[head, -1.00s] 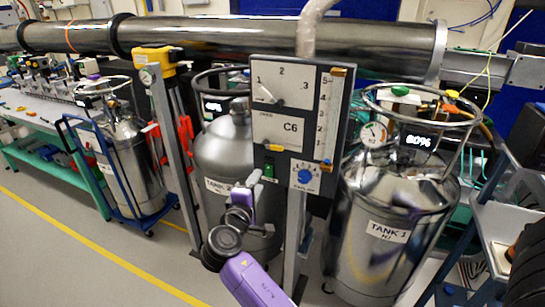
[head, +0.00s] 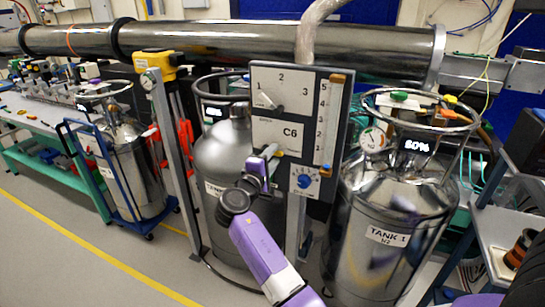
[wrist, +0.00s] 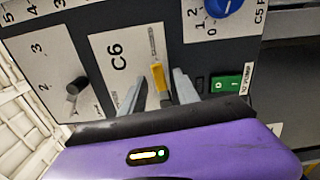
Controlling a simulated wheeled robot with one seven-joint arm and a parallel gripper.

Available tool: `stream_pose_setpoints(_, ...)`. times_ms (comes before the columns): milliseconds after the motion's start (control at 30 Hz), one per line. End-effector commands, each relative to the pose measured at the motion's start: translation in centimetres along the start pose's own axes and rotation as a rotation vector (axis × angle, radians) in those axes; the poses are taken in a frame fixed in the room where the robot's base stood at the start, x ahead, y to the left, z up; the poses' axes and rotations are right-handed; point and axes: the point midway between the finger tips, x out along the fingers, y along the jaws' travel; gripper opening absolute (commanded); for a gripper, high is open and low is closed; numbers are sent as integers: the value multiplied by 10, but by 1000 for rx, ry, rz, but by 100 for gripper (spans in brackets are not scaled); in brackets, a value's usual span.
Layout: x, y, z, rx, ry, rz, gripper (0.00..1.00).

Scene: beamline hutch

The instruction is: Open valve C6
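The C6 plate (head: 291,133) is on an upright grey control panel (head: 320,195). In the wrist view, the C6 plate (wrist: 117,54) has a small yellow handle (wrist: 158,77) at its lower edge, beside a printed line. My gripper (wrist: 158,88) is open, with one grey finger on each side of the yellow handle. Gaps show between the fingers and the handle, and I cannot tell whether either touches it. In the head view my gripper (head: 270,153) is at the lower edge of the C6 plate and partly covers the handle.
A numbered selector knob (wrist: 76,86) and a green switch (wrist: 226,84) flank the C6 plate in the wrist view. A blue dial (head: 305,181) is low on the panel. Tank 1 (head: 385,236) stands close right; another tank (head: 222,160) stands behind left. A pipe (head: 220,40) runs above.

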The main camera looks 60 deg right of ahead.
Motion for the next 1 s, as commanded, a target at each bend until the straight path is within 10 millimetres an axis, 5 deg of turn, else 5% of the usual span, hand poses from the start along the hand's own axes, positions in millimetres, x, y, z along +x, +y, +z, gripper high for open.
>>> stream_pose_setpoints(200,0,0,0,0,0,0,35)
stream_pose_setpoints(400,0,0,0,0,0,0,0)
stream_pose_setpoints(1000,0,0,0,0,0,-1,0)
